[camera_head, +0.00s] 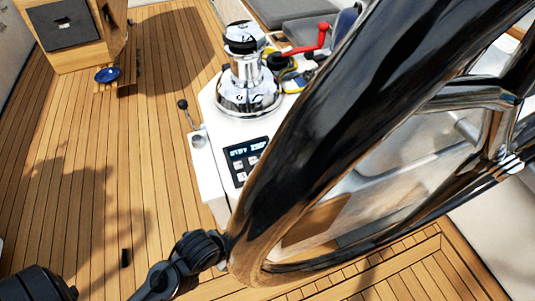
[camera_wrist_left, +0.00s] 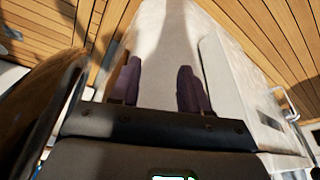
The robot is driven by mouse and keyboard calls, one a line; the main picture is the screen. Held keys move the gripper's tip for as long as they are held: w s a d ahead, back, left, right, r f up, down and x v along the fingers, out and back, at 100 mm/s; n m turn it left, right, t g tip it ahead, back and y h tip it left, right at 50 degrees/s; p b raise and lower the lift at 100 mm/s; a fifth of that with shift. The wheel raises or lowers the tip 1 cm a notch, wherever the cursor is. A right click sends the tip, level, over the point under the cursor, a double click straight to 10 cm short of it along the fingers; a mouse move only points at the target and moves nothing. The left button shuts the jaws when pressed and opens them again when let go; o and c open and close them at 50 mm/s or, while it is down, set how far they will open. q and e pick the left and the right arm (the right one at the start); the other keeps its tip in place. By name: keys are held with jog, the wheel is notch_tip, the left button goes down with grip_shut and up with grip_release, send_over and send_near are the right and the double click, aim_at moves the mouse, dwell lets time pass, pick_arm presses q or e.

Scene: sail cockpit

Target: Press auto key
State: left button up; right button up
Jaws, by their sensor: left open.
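The control panel (camera_head: 247,158) is a black unit with a lit display (camera_head: 247,150) and several small pale keys below it. The key labels are too small to read, so I cannot tell which is auto. My left arm comes in from the bottom left and meets the wheel's lower rim in the picture; its fingers are hidden in the head view. In the left wrist view my left gripper (camera_wrist_left: 157,88) is open, its two dark fingers apart over a pale surface with nothing between them. My right gripper is out of view.
A large dark steering wheel (camera_head: 330,120) fills the right foreground, close beside the panel. A chrome winch (camera_head: 247,75) stands on the console (camera_head: 212,170) above it. A lever (camera_head: 187,113) and a red handle (camera_head: 308,42) stick out nearby. The wooden deck (camera_head: 80,150) is mostly clear.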

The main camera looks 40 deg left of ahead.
pick_arm(q)
jog(key=shift+d, duration=0.1)
grip_shut()
dwell(0.9)
